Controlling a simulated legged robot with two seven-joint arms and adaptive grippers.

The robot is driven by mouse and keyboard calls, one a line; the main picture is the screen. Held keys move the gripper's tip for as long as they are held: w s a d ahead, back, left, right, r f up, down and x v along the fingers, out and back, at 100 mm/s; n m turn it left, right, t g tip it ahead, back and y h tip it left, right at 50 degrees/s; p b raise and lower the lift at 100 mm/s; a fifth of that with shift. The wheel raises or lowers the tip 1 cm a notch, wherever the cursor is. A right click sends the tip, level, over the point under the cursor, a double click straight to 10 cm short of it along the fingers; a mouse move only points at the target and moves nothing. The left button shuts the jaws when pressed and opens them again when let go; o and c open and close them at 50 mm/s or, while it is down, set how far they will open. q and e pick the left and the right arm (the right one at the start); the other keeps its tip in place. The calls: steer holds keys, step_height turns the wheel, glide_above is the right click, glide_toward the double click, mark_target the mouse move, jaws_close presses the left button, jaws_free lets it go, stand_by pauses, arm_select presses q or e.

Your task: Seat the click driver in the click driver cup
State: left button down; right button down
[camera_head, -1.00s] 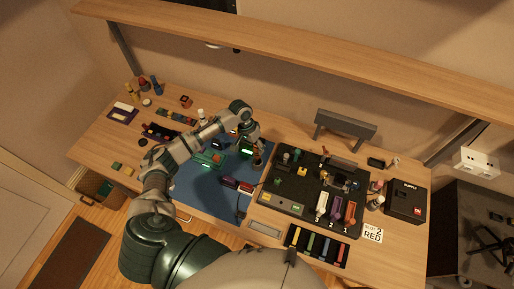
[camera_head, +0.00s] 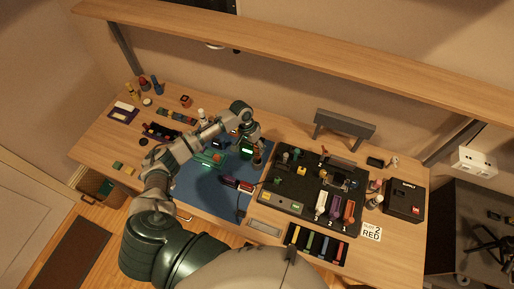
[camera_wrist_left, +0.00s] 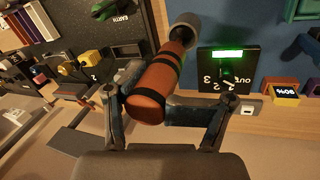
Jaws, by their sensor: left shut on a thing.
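My left gripper (camera_head: 256,155) is over the right edge of the blue mat, beside the black board. In the left wrist view, its two fingers (camera_wrist_left: 165,112) are closed around an orange-brown handle with black bands, apparently the click driver (camera_wrist_left: 153,88). The driver is tilted in that view, and its far end meets a grey round part (camera_wrist_left: 184,28). I cannot tell whether that part belongs to the driver or is separate. The driver is small and partly hidden in the head view. I cannot clearly identify the click driver cup. My right gripper is not in view.
A black box with a lit green display and knob (camera_wrist_left: 228,72) is close to the driver in the wrist view. The black board (camera_head: 268,207) holds several small fixtures. A black supply box (camera_head: 404,200) stands at right. The mat's lower part (camera_head: 205,198) is clear.

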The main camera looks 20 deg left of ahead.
mark_target(256, 155)
arm_select(q)
steer(key=shift+a, duration=0.1)
stand_by(0.3)
steer(key=shift+f, duration=1.1)
stand_by(0.5)
steer(key=shift+f+b, duration=0.75)
steer(key=shift+f, duration=1.2)
steer(key=shift+c, duration=0.3)
jaws_free()
steer(key=v, duration=1.2)
steer(key=shift+f, duration=0.1)
